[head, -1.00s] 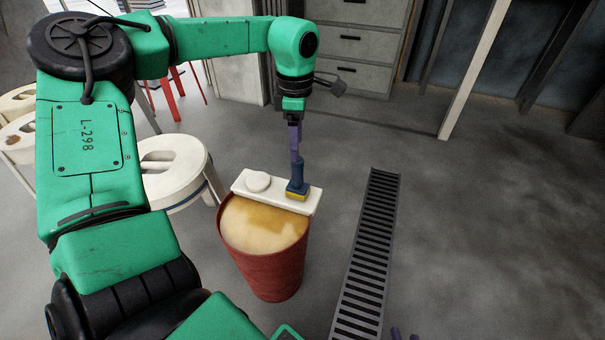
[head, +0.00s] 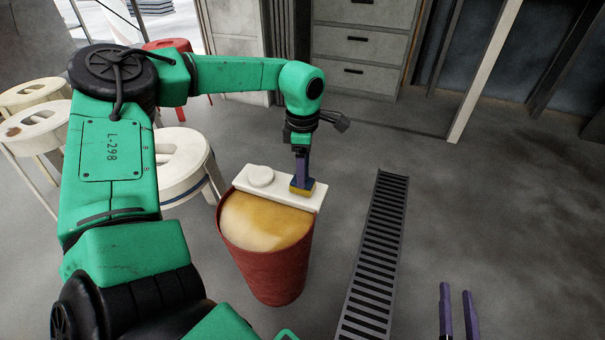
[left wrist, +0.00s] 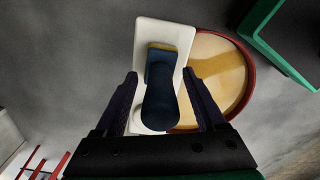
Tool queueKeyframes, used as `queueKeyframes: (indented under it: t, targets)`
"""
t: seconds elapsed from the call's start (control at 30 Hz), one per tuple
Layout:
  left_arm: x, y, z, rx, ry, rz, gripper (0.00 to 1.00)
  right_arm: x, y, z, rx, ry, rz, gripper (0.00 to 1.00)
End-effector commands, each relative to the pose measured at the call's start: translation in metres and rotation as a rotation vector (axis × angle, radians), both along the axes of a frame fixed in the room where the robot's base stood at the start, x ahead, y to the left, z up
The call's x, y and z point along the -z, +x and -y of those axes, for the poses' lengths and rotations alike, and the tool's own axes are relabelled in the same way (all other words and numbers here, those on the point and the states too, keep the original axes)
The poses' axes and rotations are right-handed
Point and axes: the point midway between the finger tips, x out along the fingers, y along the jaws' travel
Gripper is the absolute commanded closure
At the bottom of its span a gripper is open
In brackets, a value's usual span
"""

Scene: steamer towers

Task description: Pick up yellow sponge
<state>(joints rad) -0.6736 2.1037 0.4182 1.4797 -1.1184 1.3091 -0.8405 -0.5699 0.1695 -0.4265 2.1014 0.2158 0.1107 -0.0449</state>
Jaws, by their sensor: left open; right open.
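The yellow sponge (head: 301,191) has a blue handle on top. It rests on a white board (head: 238,182) laid across the top of a red barrel (head: 268,275). My left gripper (head: 303,172) points down at the sponge from above. In the left wrist view its open fingers (left wrist: 162,78) stand on either side of the blue handle (left wrist: 161,98), with a gap on each side. The sponge's yellow edge (left wrist: 173,46) shows beyond the handle. My right gripper (head: 458,292) is open and empty at the bottom right of the head view, far from the sponge.
A round white piece (head: 261,175) sits on the board left of the sponge. White stools (head: 180,165) stand left of the barrel. A dark floor grate (head: 375,250) runs to its right. Grey drawers (head: 365,45) stand behind. The floor on the right is clear.

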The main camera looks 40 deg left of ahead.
Motion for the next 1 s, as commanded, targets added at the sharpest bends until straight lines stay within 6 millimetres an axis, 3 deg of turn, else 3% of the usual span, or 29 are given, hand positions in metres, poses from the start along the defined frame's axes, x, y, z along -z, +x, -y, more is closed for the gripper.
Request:
queueKeyframes:
  t: [0.23,0.27,0.43,0.47,1.0]
  targets:
    - [0.001,0.0001,0.0001,0.0,-0.001,0.001,0.28,-0.0059,0.0028,0.0004,0.003,0.002,0.017,0.5]
    - [0.001,0.0001,0.0001,0.0,-0.001,0.001,0.32,-0.0058,0.0028,0.0003,0.003,0.002,0.017,0.5]
    - [0.0009,0.0001,0.0001,0.0,-0.001,0.001,0.97,-0.0057,0.0028,0.0003,0.002,0.003,0.016,0.5]
    - [0.0009,0.0001,0.0001,0.0,-0.001,0.001,1.0,-0.0057,0.0028,0.0003,0.002,0.003,0.016,0.5]
    - [-0.0053,0.0005,0.0002,0.0,-0.001,0.002,1.0,-0.0014,0.0002,-0.0006,-0.001,0.003,-0.006,0.5]
